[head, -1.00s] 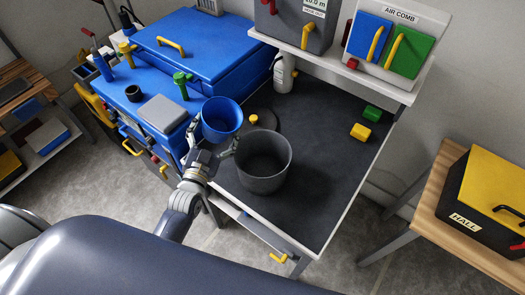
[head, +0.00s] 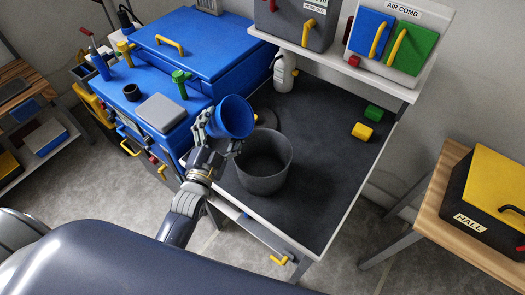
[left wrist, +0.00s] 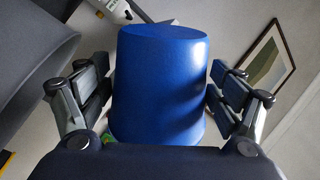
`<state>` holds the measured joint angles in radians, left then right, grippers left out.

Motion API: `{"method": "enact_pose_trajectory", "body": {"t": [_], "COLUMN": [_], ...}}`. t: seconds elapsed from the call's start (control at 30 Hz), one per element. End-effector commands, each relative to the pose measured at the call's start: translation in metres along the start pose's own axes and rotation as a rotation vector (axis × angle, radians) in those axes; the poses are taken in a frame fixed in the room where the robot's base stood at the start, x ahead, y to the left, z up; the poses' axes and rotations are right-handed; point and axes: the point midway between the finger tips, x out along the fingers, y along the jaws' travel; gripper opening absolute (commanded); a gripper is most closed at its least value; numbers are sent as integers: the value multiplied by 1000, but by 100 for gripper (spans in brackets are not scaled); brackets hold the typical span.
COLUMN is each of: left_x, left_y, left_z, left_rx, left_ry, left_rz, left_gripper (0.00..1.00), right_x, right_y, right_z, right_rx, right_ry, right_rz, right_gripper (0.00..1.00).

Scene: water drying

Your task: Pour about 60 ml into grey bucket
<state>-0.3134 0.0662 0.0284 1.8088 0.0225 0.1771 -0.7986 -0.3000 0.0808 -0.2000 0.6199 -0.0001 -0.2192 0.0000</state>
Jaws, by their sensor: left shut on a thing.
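A blue cup (head: 233,118) is held in my left gripper (head: 222,130), tilted to the right with its mouth toward the grey bucket. In the left wrist view the blue cup (left wrist: 160,85) sits between the two fingers of my left gripper (left wrist: 160,95). The grey bucket (head: 264,180) stands upright on the dark bench top, just right of and below the cup. Its wall (left wrist: 30,60) also shows at the left of the left wrist view. No liquid is visible. My right gripper is not in view.
The dark bench top (head: 325,150) is clear right of the bucket. A yellow block (head: 361,131) and a green block (head: 373,113) lie at its right. A white bottle (head: 284,72) stands at the back. A blue cabinet (head: 150,105) is on the left.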

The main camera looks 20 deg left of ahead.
Motion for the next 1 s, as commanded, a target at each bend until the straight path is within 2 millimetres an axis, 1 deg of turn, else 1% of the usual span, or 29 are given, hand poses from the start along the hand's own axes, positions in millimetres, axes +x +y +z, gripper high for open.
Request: {"method": "enact_pose_trajectory", "body": {"t": [0.6, 1.0], "left_x": [0, 0], "left_y": [2, 0], "left_z": [1, -2], "left_rx": [98, 125], "left_ry": [16, 19], "left_rz": [-2, -3], "left_gripper": [53, 53], "right_x": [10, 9], "right_y": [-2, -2], "right_z": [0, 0], "right_rx": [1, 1], "right_ry": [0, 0], "right_rz": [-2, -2], "right_gripper": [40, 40]}}
